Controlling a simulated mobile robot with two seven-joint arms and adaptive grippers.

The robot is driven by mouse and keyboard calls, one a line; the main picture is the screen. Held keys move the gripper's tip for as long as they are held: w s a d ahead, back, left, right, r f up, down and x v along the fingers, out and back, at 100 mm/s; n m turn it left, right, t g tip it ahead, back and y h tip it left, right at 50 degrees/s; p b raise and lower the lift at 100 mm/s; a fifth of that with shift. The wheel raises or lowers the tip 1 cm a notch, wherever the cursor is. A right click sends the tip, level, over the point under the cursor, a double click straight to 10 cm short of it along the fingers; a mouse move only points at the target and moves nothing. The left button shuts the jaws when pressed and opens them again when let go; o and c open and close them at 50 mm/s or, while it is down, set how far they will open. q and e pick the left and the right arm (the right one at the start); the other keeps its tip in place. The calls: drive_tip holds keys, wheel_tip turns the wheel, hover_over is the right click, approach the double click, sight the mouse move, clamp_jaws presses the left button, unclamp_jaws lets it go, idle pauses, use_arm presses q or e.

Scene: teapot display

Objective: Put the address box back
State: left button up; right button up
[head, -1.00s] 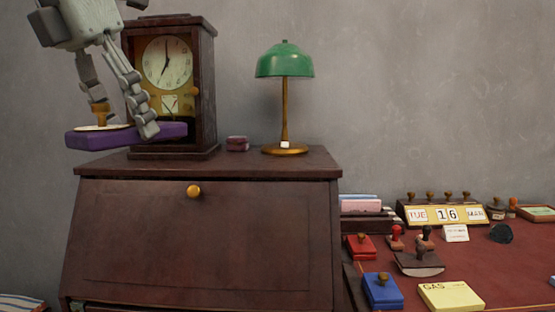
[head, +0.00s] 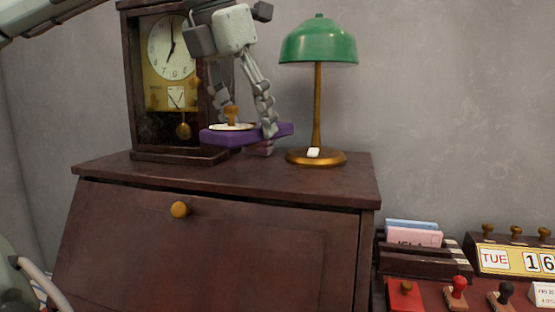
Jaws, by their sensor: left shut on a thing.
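The address box is most likely the flat purple box (head: 222,139) with a pale round plate and a brown knob on its top. My left gripper (head: 250,120) is shut on it, one finger at the knob and the other at the box's right part. It is held level above the desk top, between the clock and the lamp. A small dark reddish box (head: 262,148) sits behind and below it, mostly hidden. My right gripper is not in view.
A pendulum clock (head: 140,100) stands left on the wooden desk (head: 110,168). A green lamp (head: 318,45) stands close to the right. A card rack (head: 415,263), stamps (head: 458,288) and a date display (head: 510,258) are lower right. The desk's front top strip is clear.

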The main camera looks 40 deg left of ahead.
use_arm(q)
hover_over(279, 177)
drive_tip(key=s, duration=0.2)
wheel_tip(279, 177, down, 4)
drive_tip(key=shift+w+r+p, duration=0.1)
drive_tip(key=shift+r+p, duration=0.1)
drive_tip(key=shift+p, duration=0.1)
drive_tip(key=shift+w+f, duration=0.15)
drive_tip(key=shift+w, duration=0.05)
drive_tip(key=shift+f, duration=0.35)
wheel_tip(279, 177, down, 3)
drive_tip(key=shift+f, duration=0.15)
drive_tip(key=o, duration=1.2)
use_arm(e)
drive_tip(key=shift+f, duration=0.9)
